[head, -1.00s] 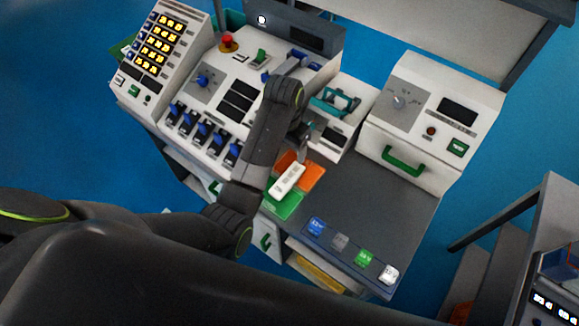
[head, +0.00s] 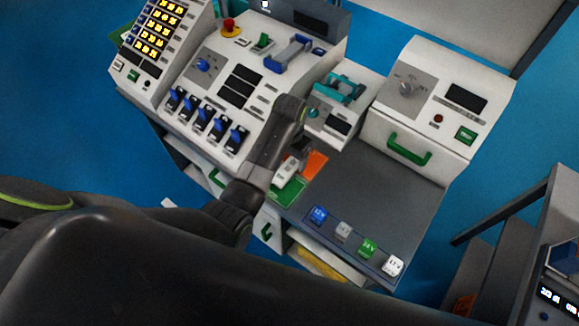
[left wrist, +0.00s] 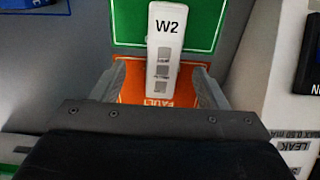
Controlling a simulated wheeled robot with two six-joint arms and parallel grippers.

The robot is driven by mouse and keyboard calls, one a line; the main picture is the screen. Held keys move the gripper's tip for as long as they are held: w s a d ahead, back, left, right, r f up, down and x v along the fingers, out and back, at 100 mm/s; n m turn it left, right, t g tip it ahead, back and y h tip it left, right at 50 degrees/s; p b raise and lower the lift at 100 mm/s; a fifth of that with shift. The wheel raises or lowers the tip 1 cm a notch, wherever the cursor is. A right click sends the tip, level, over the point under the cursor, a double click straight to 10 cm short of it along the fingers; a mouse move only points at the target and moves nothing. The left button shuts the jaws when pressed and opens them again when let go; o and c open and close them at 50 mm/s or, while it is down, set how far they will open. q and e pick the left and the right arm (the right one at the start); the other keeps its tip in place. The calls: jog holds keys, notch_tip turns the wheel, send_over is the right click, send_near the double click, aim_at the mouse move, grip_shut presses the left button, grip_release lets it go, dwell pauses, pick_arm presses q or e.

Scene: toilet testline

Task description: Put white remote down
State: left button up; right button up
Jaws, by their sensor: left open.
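The white remote (left wrist: 165,30), marked W2, lies across a green pad (left wrist: 205,25) and an orange pad (left wrist: 132,85) in the left wrist view. In the head view the remote (head: 284,174) shows over the green pad (head: 289,193), with the orange pad (head: 315,163) beside it. My left gripper (left wrist: 160,88) is open, with one finger on each side of the remote's lower part and gaps between. In the head view my left gripper (head: 297,157) hides the remote's far end. My right gripper is not in view.
The grey worktop (head: 375,200) right of the pads is clear. Several coloured labelled tiles (head: 343,231) line its front edge. A control panel (head: 235,85) rises behind on the left. A white box with a green handle (head: 408,150) stands at the back right.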

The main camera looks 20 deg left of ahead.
aim_at(288, 168)
pick_arm(q)
jog(key=f, duration=0.3)
jog(key=f+p, duration=0.1)
jog(key=shift+s+a+f, duration=0.1)
jog(key=shift+a+f, duration=0.05)
jog(key=shift+a, duration=0.15)
jog(key=shift+f, duration=0.6)
jog(key=c, duration=1.2)
jog(key=shift+r, duration=0.2)
